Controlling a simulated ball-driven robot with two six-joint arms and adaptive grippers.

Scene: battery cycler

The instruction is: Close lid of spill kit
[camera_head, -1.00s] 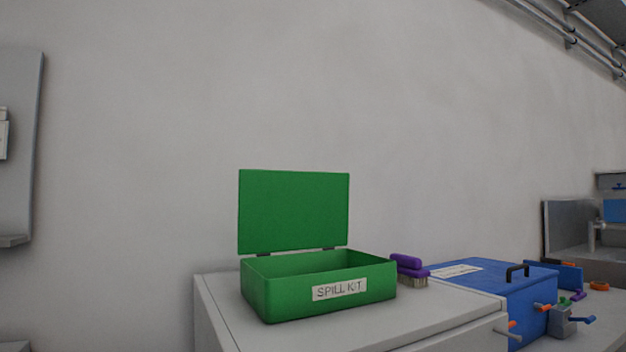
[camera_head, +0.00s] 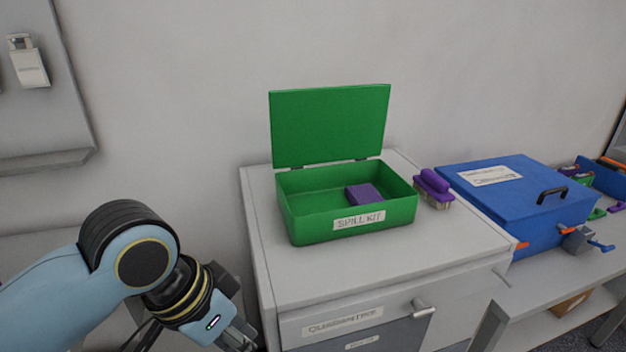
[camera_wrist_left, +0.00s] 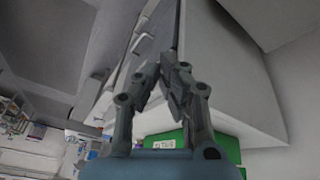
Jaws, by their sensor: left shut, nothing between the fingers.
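The green spill kit box (camera_head: 312,228) sits on top of a grey-white cabinet, with a "SPILL KIT" label on its front. Its green lid (camera_head: 330,124) stands open, upright along the back edge. A purple block (camera_head: 364,193) lies inside the box. My left gripper (camera_head: 240,340) is at the bottom of the head view, low and left of the box, in front of the cabinet and apart from it. In the left wrist view its fingers (camera_wrist_left: 172,62) are together and empty, and part of the green box (camera_wrist_left: 226,146) shows beyond them. My right gripper is not in view.
The cabinet top (camera_head: 440,240) is clear in front of the box. A purple brush (camera_head: 433,188) lies right of the box. A blue case (camera_head: 530,195) with a black handle stands further right. The wall is close behind the lid.

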